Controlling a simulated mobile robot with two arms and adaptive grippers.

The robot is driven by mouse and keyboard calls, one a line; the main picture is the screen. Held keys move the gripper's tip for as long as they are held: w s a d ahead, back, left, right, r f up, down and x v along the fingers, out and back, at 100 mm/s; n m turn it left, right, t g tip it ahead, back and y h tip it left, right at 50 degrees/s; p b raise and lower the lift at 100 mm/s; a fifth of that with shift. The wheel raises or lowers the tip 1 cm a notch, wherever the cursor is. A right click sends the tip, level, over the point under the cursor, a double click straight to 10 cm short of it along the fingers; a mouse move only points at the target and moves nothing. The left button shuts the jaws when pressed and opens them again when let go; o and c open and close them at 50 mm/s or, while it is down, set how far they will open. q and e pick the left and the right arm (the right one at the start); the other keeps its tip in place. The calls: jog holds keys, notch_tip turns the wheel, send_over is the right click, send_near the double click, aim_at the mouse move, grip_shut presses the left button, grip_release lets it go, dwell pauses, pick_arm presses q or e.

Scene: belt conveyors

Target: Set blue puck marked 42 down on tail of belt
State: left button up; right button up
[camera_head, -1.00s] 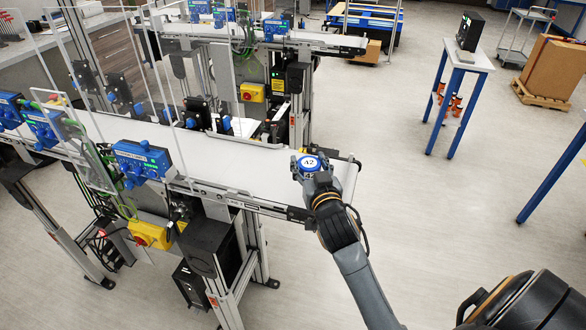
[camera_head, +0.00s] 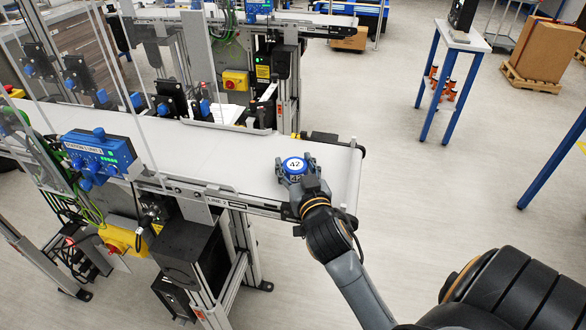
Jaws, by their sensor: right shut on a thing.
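The blue puck (camera_head: 294,167) has a white top marked 42. My right gripper (camera_head: 298,175) is shut on it, with a finger on either side. Puck and gripper are over the near right end of the white belt (camera_head: 225,150) of the front conveyor, close to its front rail. I cannot tell whether the puck's underside touches the belt. My left gripper is not in view.
A blue control box (camera_head: 100,153) and clear upright panels stand along the conveyor's left part. A second conveyor (camera_head: 330,27) runs behind. A small blue-legged table (camera_head: 460,38) and a cardboard box (camera_head: 547,50) stand at the back right. The belt around the puck is clear.

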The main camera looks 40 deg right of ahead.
jog(key=shift+s, duration=0.1)
jog(key=shift+s+a+r, duration=0.1)
jog(key=shift+s, duration=0.15)
jog(key=o, duration=1.2)
jog(key=shift+f, duration=0.2)
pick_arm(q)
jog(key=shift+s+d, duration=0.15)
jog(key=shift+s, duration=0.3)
pick_arm(e)
jog(key=shift+r, duration=0.1)
